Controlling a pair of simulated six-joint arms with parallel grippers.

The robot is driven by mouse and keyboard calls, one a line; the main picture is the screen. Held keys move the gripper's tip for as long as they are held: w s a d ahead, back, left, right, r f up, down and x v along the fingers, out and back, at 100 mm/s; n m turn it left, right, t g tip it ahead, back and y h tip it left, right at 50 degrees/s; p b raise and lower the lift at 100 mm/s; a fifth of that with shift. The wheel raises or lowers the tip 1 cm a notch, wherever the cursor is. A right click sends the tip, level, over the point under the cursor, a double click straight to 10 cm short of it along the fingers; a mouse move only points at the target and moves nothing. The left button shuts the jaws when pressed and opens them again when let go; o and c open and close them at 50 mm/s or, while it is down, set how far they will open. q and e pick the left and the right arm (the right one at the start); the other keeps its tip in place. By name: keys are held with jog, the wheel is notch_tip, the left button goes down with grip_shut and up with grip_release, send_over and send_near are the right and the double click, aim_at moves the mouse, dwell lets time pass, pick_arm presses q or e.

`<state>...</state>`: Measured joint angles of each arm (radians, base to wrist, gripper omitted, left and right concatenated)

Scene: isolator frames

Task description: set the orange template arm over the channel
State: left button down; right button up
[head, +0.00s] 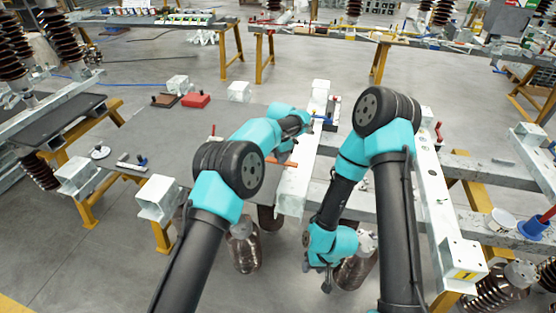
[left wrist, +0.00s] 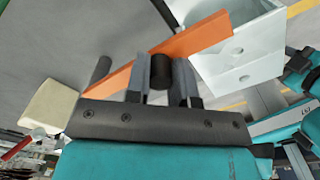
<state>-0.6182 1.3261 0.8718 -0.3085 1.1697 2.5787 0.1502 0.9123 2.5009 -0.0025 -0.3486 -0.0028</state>
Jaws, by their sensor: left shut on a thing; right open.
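The orange template arm (head: 283,162) shows as a thin strip below my left wrist in the head view. In the left wrist view, the orange template arm (left wrist: 195,39) is a long flat bar running diagonally, its upper right end overlapping the pale metal channel (left wrist: 245,50) in the picture. My left gripper (left wrist: 160,75) is shut on a dark round knob (left wrist: 158,66) at the bar. The channel (head: 296,185) is a long pale beam in the head view, right of my left gripper (head: 284,156). My right gripper (head: 325,283) is open and empty, low in the centre.
A grey table (head: 190,135) lies left of the channel, with a red block (head: 196,100) near its back. A second pale beam (head: 433,195) stands to the right. Brown insulators (head: 244,248) sit below the frame, near my right gripper.

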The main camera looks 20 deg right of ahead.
pick_arm(q)
jog(key=shift+w+d+n, duration=0.1)
jog(key=shift+w+n, duration=0.15)
jog(key=shift+n, duration=0.05)
jog(key=c, duration=1)
grip_release()
jog(key=shift+r, duration=0.1)
notch_tip(320, 180, up, 17)
jog(key=shift+r, duration=0.15)
